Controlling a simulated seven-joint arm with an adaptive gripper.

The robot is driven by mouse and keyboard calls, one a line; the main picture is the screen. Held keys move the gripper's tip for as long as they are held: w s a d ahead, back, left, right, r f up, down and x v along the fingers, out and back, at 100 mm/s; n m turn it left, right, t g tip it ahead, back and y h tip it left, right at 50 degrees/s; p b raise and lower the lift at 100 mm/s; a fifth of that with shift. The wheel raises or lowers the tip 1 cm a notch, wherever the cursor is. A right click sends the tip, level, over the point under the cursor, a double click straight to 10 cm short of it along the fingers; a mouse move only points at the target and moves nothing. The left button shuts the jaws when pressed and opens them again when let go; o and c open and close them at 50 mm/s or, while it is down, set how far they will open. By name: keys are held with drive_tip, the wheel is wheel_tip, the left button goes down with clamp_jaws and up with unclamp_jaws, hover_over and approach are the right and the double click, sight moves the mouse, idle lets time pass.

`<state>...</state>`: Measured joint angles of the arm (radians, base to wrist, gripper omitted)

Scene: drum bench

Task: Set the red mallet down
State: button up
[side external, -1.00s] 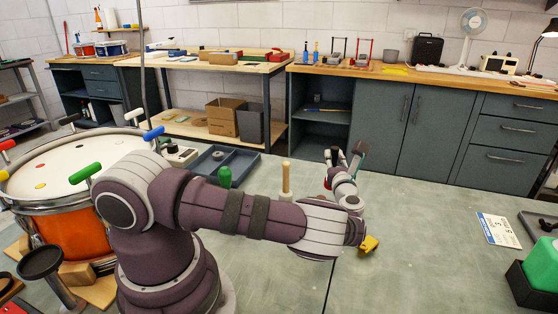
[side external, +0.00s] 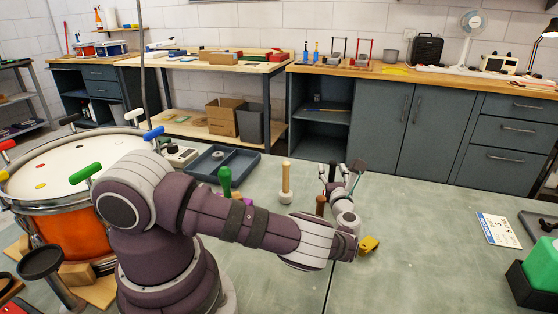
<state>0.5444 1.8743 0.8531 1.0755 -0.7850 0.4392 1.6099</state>
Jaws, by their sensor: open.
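My gripper (side external: 346,176) is at the right of centre, beyond the end of my arm, pointing up in the picture with its fingers spread apart. I see nothing held between them. A short dark reddish-brown upright piece (side external: 320,205) stands just left of my gripper, partly hidden behind my arm. It may be part of the red mallet, but I cannot tell. A pale wooden peg-like handle (side external: 286,181) stands upright further left. A green upright handle (side external: 225,181) stands left of that, its lower part hidden by my arm. No clearly red mallet head shows.
A yellow piece (side external: 369,244) lies beside my wrist. A blue-grey tray (side external: 240,172) is behind the green handle. An orange drum (side external: 78,236) with coloured handles around its rim stands at left. A printed card (side external: 497,230) and green block (side external: 543,264) are at right. The bench between is clear.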

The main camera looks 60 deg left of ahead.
drive_tip(key=shift+r, duration=0.15)
drive_tip(key=v, duration=1.2)
drive_tip(key=shift+a, duration=0.1)
